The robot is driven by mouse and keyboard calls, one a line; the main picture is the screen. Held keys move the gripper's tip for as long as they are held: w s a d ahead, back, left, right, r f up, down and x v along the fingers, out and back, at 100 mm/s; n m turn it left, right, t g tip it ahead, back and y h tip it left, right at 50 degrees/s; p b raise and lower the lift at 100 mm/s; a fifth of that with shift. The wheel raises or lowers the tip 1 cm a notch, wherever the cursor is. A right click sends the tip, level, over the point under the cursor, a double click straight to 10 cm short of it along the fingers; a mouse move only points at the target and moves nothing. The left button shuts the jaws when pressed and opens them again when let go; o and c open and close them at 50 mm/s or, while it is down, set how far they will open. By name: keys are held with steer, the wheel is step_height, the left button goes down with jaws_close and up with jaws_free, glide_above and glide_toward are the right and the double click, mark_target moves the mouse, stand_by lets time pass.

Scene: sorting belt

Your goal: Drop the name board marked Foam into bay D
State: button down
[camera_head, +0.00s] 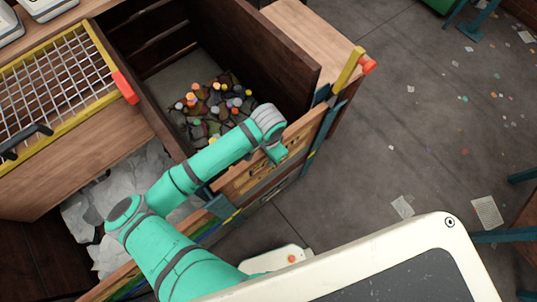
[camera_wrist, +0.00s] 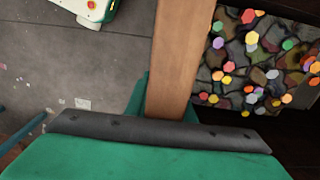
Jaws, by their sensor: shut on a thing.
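My gripper (camera_wrist: 165,110) is at the front wall (camera_head: 298,127) of the bay with small bottles and caps, pointing down in the head view. In the wrist view its green fingers stand on either side of a long wooden board (camera_wrist: 178,60). The board's edge runs up out of the picture, with floor to its left and the bay to its right. I cannot tell whether it is a name board or the bay's own front wall. No Foam lettering and no letter D can be read in either view.
Bottles and caps (camera_head: 213,103) fill the bay behind the front wall; they also show in the wrist view (camera_wrist: 250,75). A bay with pale crumpled sheets (camera_head: 140,175) lies to the left. A yellow-framed wire grid (camera_head: 60,80) is at upper left.

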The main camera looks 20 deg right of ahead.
steer(key=shift+f, duration=0.25)
steer(key=c, duration=1.4)
jaws_free()
steer(key=shift+c, duration=0.2)
step_height(320, 180, up, 11)
steer(key=shift+f, duration=0.1)
